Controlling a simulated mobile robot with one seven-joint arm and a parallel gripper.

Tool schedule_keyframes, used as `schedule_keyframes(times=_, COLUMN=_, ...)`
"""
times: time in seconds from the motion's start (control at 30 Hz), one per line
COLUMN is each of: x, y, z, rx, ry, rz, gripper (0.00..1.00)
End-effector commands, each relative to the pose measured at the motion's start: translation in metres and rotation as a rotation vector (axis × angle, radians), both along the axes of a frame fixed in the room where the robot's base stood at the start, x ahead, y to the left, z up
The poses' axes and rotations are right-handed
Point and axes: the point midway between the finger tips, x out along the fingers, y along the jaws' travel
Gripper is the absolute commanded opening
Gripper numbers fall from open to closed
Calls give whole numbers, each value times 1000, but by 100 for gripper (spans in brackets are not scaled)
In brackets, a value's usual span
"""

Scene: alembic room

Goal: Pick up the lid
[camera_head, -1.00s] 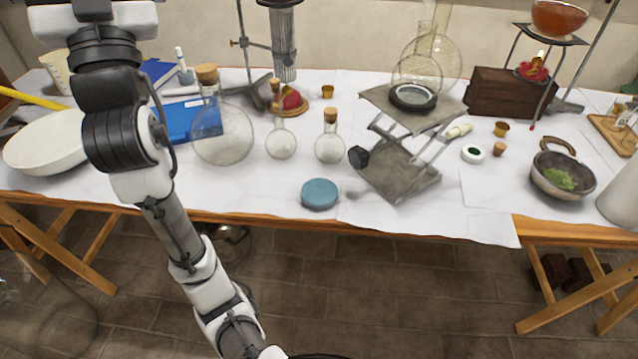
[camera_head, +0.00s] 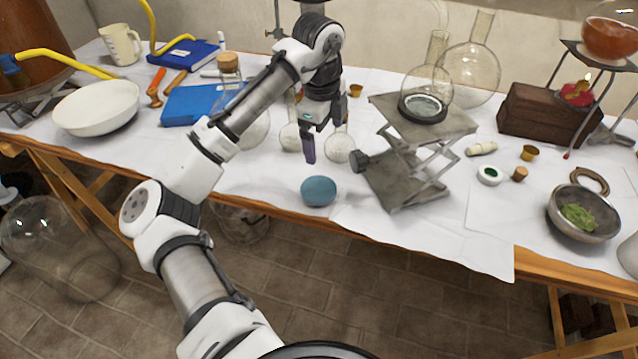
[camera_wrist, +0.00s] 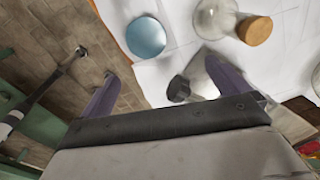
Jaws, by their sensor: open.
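A round blue piece that looks like the lid (camera_head: 318,191) lies on the white cloth near the table's front edge. It also shows in the wrist view (camera_wrist: 146,38), beyond my fingertips near the top. My gripper (camera_head: 322,137) is above the table, a little behind and above the lid, and points down. In the wrist view my gripper (camera_wrist: 163,75) has its two purple fingers spread wide, with nothing between them. The lid is apart from both fingers.
A metal lab jack (camera_head: 402,180) with a black knob stands just right of the lid. Corked round flasks (camera_head: 338,147) stand close behind my gripper, partly hidden by it. The table's front edge (camera_head: 262,207) is close to the lid. Cloth left of the lid is clear.

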Motion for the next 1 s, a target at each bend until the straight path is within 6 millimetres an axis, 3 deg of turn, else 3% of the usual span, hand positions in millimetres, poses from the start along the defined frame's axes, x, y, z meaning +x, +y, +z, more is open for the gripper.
schedule_keyframes(times=0.23, x=-10, y=12, z=-23, rx=62, ry=85, rz=-32, gripper=100)
schedule_keyframes(times=0.6, x=-10, y=11, z=-86, rx=57, ry=79, rz=-29, gripper=100)
schedule_keyframes(times=0.87, x=-9, y=11, z=-102, rx=57, ry=79, rz=-29, gripper=100)
schedule_keyframes(times=1.0, x=-8, y=11, z=-121, rx=55, ry=80, rz=-28, gripper=100)
